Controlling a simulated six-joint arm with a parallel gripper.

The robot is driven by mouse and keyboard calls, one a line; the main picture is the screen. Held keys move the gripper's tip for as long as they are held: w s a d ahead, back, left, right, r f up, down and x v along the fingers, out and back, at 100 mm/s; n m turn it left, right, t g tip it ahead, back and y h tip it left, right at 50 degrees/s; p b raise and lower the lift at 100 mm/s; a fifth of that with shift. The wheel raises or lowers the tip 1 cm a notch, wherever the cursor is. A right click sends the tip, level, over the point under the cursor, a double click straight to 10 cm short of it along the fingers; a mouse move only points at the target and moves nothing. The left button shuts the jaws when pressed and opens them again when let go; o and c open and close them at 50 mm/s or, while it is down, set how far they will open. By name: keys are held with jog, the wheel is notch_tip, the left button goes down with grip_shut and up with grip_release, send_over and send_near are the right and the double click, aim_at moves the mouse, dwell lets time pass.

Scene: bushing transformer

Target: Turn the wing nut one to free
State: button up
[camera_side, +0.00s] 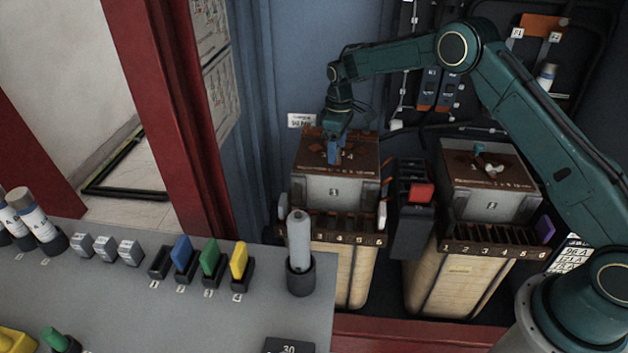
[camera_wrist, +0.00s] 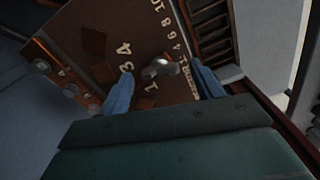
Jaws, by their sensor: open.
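A grey metal wing nut (camera_wrist: 160,68) stands on the brown, numbered top plate (camera_wrist: 150,40) in the wrist view. My gripper (camera_wrist: 161,72) is open, with one blue finger on each side of the nut and a visible gap to both. In the side view my gripper (camera_side: 334,152) points down over the brown top of the left transformer box (camera_side: 333,190). Its fingers hide the wing nut there. I cannot tell whether the fingertips touch the plate.
The right transformer box (camera_side: 490,205) has a small teal-and-grey fitting (camera_side: 479,152) on top. A dark unit with a red block (camera_side: 420,193) stands between the boxes. A grey bench (camera_side: 120,300) with colored holders and a grey cylinder (camera_side: 299,240) is in front.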

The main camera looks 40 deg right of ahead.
aim_at(338, 157)
notch_tip(338, 157, up, 13)
dwell(0.6)
jog(key=s+a+r+m+t, duration=0.2)
jog(key=s+r+m+t, duration=0.1)
jog(key=s+r, duration=1.45)
jog(key=s+f+m+t, duration=0.1)
jog(key=s+f, duration=0.2)
jog(key=s, duration=0.9)
jog(key=s+f+m+t, duration=0.1)
jog(key=s+f+m, duration=0.1)
jog(key=s, duration=1.1)
jog(key=shift+a+f+t, duration=0.25)
jog(key=shift+f+t, duration=0.05)
jog(key=shift+f, duration=0.25)
